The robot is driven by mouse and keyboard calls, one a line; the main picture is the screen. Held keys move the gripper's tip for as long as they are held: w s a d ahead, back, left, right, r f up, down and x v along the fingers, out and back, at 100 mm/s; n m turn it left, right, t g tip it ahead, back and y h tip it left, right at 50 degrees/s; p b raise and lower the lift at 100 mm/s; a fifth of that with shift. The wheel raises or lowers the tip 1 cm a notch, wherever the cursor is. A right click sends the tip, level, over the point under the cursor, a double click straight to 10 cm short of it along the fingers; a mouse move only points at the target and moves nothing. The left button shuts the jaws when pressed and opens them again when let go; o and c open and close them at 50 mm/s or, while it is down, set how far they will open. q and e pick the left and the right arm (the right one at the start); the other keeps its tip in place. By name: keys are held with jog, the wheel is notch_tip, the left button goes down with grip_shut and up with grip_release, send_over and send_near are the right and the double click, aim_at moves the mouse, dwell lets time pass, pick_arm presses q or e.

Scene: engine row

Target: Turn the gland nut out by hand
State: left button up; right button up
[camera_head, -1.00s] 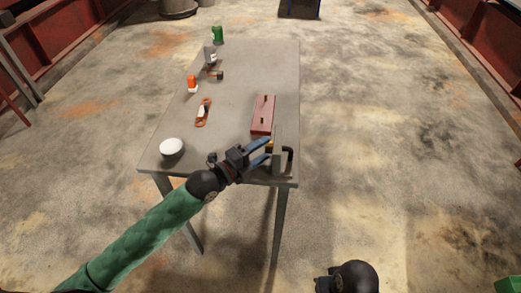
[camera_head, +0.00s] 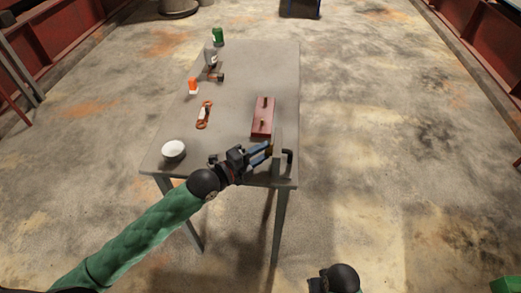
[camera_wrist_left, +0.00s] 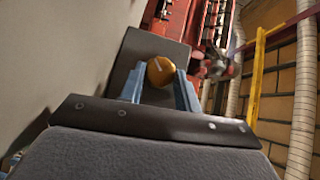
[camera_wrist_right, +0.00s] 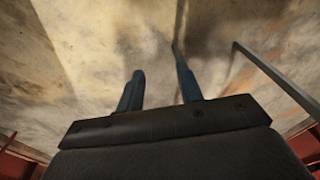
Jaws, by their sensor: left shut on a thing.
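The gland nut (camera_wrist_left: 160,71) is a round brass-coloured piece in front of a dark grey plate (camera_wrist_left: 130,62) in the left wrist view. My left gripper (camera_wrist_left: 160,80) is shut on the nut, one blue finger on each side. In the head view my left gripper (camera_head: 269,148) reaches the grey upright fitting (camera_head: 279,150) at the table's near right corner. The nut is mostly hidden there by the fingers. My right gripper (camera_wrist_right: 158,82) is open and empty, over bare floor, its fingers well apart.
The grey table (camera_head: 232,120) carries a red block with pegs (camera_head: 262,118), a white bowl (camera_head: 173,149), an orange-brown tool (camera_head: 204,114), an orange-capped bottle (camera_head: 193,86), a grey bottle (camera_head: 210,54) and a green can (camera_head: 218,37). The floor right of the table is clear.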

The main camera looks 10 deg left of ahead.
pick_arm(q)
jog(key=n+g+p, duration=0.1)
jog(key=p, duration=0.1)
jog(key=shift+r+y+p, duration=0.3)
jog(key=shift+p, duration=0.05)
jog(key=n+g+y+p, duration=0.1)
jog(key=n+g+p, duration=0.1)
jog(key=p, duration=0.2)
jog(key=shift+w+r+p, duration=0.1)
jog(key=shift+p, duration=0.25)
jog(key=shift+g+p, duration=0.35)
jog(key=shift+g, duration=0.05)
pick_arm(e)
jog(key=s+d+f, duration=0.2)
jog(key=f, duration=1.2)
jog(key=s+d+f, duration=0.2)
jog(key=f, duration=1.2)
jog(key=shift+s+f+t+h, duration=0.15)
jog(key=shift+s+t+h, duration=0.1)
jog(key=shift+t+h, duration=0.05)
jog(key=shift+d, duration=0.1)
pick_arm(q)
jog(key=o, duration=1)
pick_arm(e)
jog(key=shift+d, duration=0.1)
